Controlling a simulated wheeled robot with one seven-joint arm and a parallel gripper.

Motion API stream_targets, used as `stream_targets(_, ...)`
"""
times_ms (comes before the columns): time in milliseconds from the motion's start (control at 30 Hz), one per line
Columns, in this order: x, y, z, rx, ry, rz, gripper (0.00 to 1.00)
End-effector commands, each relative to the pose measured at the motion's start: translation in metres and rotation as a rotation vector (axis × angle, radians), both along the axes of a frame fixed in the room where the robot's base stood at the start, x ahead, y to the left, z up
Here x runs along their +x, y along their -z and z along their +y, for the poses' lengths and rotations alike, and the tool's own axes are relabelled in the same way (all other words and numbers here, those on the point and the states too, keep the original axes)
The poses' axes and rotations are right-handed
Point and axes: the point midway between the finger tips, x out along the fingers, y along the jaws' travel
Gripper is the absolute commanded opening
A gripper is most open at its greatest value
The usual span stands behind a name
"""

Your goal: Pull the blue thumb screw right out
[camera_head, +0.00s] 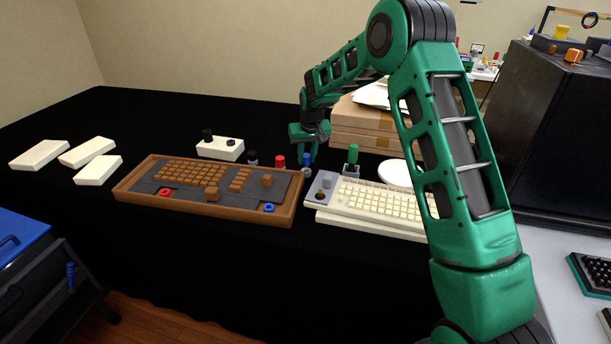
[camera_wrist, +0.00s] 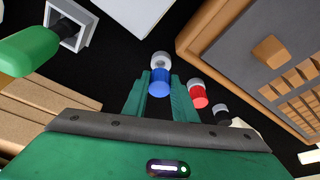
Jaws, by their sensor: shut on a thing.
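The blue thumb screw (camera_head: 306,158) stands upright on the black cloth, over a small grey base (camera_head: 306,172). It also shows in the wrist view (camera_wrist: 159,84), with its grey base (camera_wrist: 161,60) just beyond it. My gripper (camera_head: 307,150) points down from above and is shut on the blue thumb screw, one green finger on each side of it in the wrist view (camera_wrist: 160,93). The blue part and the grey base look close together. I cannot tell how deep the screw sits in the base.
A red knob (camera_head: 280,161) and a black knob (camera_head: 252,158) stand to the left. A brown keyboard case (camera_head: 294,205) and a cream keyboard (camera_head: 385,204) lie in front. Cardboard boxes (camera_head: 365,141) are behind.

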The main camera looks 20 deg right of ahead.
Motion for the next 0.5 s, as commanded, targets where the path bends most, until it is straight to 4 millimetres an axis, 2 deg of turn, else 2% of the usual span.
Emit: stream_targets(500,0.000,-0.027,0.000,0.000,0.000,-0.001,0.00)
